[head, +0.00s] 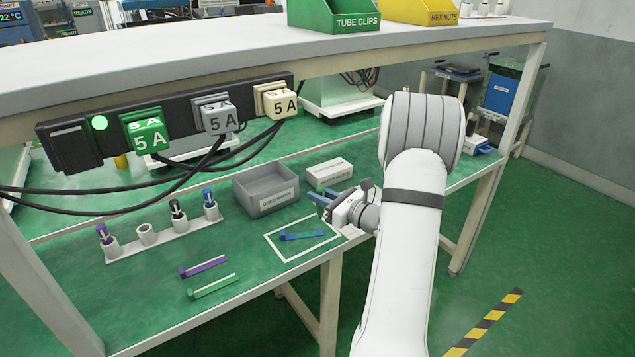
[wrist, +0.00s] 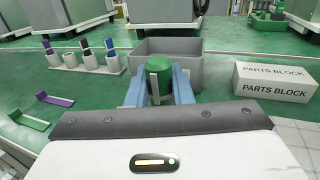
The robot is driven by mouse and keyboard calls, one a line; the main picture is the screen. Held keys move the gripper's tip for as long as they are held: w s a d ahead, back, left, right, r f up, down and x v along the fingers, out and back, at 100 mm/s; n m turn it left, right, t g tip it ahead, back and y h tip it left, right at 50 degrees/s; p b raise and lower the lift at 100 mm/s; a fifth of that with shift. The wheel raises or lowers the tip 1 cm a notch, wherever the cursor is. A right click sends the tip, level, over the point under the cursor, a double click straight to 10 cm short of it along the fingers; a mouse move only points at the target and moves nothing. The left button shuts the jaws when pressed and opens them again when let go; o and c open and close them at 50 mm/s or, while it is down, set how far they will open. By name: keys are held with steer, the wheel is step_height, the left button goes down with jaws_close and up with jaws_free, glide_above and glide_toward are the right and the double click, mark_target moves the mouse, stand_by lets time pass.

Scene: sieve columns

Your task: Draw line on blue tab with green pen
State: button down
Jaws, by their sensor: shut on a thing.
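My gripper (head: 322,200) is shut on the green pen (wrist: 158,84), which stands upright between the blue fingers in the wrist view. The pen's tip is hidden there, and in the head view I cannot make out the pen. The blue tab (head: 302,236) lies flat inside a white outlined square (head: 283,255) on the green bench. My gripper is above and behind the tab, near the square's far right corner. The wrist view does not show the tab. I see no line on it at this size.
A pen rack (head: 127,250) holds purple, black and blue pens, with one empty holder. A purple tab (head: 203,265) and a green tab (head: 214,287) lie in front. A grey used-wipes bin (head: 266,204) and a white parts block (head: 329,173) stand behind. Cables hang at left.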

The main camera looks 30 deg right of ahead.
mark_target(321, 188)
steer(key=shift+r+p, duration=0.8)
steer(key=shift+r, duration=0.7)
steer(key=shift+s+f, duration=0.1)
steer(key=shift+s, duration=0.05)
